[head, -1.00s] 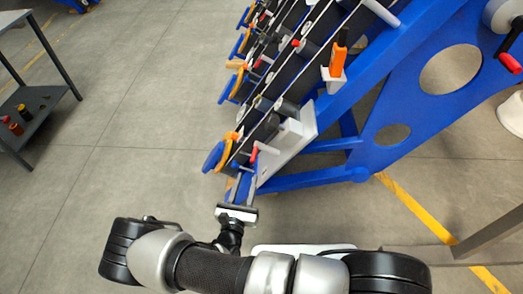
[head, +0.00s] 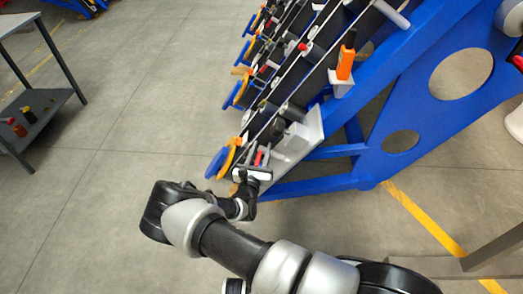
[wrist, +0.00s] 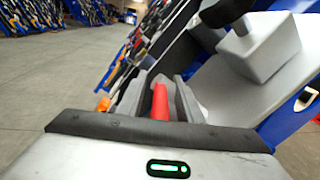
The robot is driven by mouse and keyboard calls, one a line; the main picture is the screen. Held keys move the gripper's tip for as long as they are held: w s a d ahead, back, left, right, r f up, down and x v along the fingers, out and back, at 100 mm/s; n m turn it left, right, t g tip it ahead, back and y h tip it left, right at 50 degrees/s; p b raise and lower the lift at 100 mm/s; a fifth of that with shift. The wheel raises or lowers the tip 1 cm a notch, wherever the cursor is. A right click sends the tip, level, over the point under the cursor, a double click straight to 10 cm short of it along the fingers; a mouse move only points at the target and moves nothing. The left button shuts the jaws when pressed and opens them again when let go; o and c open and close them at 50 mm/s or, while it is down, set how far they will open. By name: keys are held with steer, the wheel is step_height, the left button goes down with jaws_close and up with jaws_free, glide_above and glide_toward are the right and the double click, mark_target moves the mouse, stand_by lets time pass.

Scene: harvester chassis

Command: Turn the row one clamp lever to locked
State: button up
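The clamp lever with a red handle (head: 258,157) is at the near end of the blue chassis, beside a light grey block. In the wrist view the red handle (wrist: 160,102) stands upright in the picture between my two grey fingers. My gripper (head: 256,160) is at this lever; it also shows in the wrist view (wrist: 159,95). Its fingers are apart, one on each side of the handle, with narrow gaps seeming to show. Whether either finger touches it cannot be told. The lever's pivot is hidden.
A grey block with a black knob (wrist: 262,45) is close to the right of my fingers. Orange and blue discs (head: 220,160) are just left of the gripper. The blue chassis frame (head: 350,110) rises to the right. Open floor (head: 120,110) lies left, with a dark shelf table (head: 45,105) beyond.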

steer(key=shift+w, duration=0.25)
jaws_close()
